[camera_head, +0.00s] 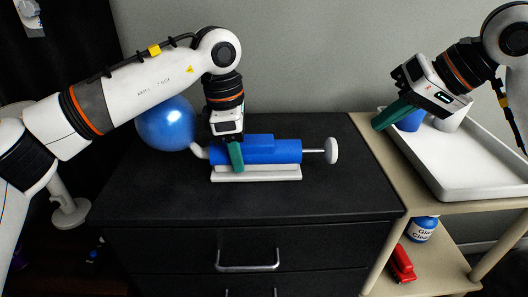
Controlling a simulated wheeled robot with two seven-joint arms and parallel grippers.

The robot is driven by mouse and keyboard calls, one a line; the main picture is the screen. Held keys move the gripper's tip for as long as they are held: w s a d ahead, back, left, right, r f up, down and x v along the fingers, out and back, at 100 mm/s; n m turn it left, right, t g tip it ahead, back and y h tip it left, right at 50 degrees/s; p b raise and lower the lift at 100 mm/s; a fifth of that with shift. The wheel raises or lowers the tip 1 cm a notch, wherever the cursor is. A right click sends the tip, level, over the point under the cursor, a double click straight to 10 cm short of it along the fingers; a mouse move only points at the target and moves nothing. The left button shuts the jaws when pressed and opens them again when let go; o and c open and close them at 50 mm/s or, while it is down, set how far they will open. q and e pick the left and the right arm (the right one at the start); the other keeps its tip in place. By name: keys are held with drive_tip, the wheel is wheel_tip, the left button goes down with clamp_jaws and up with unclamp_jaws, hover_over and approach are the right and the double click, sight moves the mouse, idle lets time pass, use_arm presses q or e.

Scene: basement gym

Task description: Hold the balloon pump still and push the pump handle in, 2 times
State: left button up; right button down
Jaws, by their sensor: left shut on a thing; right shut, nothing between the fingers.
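The blue balloon pump (270,151) lies on its side on a white base (270,174) on top of the black cabinet. Its white pump handle (331,151) stands out to the right on a thin rod, with part of the rod showing. A blue balloon (167,126) is at the pump's left end, by a white nozzle (199,150). My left gripper (236,160), with green fingers, comes down from above and is shut on the pump body near its left end. My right gripper (384,121) is shut and empty, up and to the right of the handle, apart from it.
A white tray (470,188) with a blue cup (411,120) and a white cup (449,121) stands on the beige shelf unit at right. Below are a blue-and-white bottle (422,229) and a red object (402,264). The black cabinet top (345,195) is clear right of the pump.

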use_arm(q)
drive_tip(key=o, duration=1.1)
